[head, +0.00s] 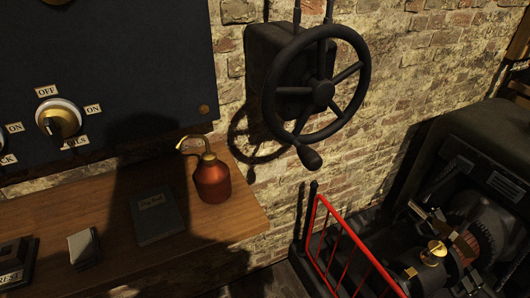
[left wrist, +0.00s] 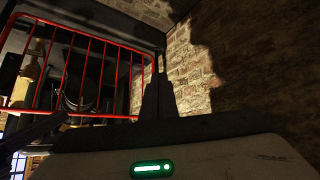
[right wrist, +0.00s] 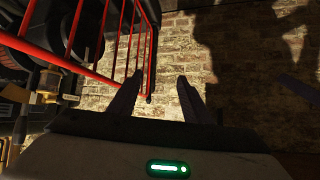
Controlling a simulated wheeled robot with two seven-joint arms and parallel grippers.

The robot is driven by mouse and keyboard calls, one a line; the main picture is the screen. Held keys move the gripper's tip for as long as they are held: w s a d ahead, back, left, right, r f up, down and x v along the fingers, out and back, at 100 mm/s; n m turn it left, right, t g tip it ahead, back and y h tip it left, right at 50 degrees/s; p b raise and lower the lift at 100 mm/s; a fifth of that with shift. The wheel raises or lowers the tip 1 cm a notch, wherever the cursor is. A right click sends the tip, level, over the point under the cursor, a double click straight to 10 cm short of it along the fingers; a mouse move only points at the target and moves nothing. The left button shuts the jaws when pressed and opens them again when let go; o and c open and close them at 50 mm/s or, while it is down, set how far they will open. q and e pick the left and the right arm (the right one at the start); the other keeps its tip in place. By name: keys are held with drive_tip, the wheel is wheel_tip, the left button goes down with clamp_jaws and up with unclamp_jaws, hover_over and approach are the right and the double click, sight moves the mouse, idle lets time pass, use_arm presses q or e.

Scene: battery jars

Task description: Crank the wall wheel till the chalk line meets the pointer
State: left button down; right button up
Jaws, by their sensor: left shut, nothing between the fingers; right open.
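The black wall wheel (head: 361,88) stands out from a dark box (head: 262,50) on the brick wall in the head view. I cannot make out a chalk line or a pointer; the top of the wheel is near the picture's upper edge. Neither gripper shows in the head view. My left gripper (left wrist: 158,78) is shut and empty in the left wrist view. My right gripper (right wrist: 159,82) is open and empty in the right wrist view, with brick wall beyond its fingers.
A red railing (head: 347,232) stands below the wheel, beside dark machinery (head: 470,230). A wooden bench (head: 235,215) at left carries a copper oil can (head: 212,180) and a dark book (head: 155,215). A switch panel (head: 130,60) hangs above it.

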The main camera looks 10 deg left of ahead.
drive_tip(key=w+a+r+n+t+y+p, duration=0.15)
drive_tip(key=w+r, duration=0.25)
drive_tip(key=r, duration=0.4)
drive_tip(key=w+a+r+n+t+y, duration=0.1)
drive_tip(key=w+a+r+n+y, duration=0.1)
drive_tip(key=w+r, duration=0.4)
drive_tip(key=n+y+p, duration=0.2)
drive_tip(key=n+y, duration=0.4)
approach(319, 167)
drive_tip(key=x, duration=1.1)
drive_tip(key=shift+w, duration=0.15)
drive_tip(key=shift+w+a+p, duration=0.3)
drive_tip(key=shift+a, duration=0.1)
use_arm(q)
drive_tip(key=r, duration=0.1)
drive_tip(key=a+r, duration=0.1)
drive_tip(key=shift+s+a+r, duration=0.2)
drive_tip(key=shift+s+r, duration=0.1)
drive_tip(key=shift+s, duration=0.1)
use_arm(e)
clamp_jaws()
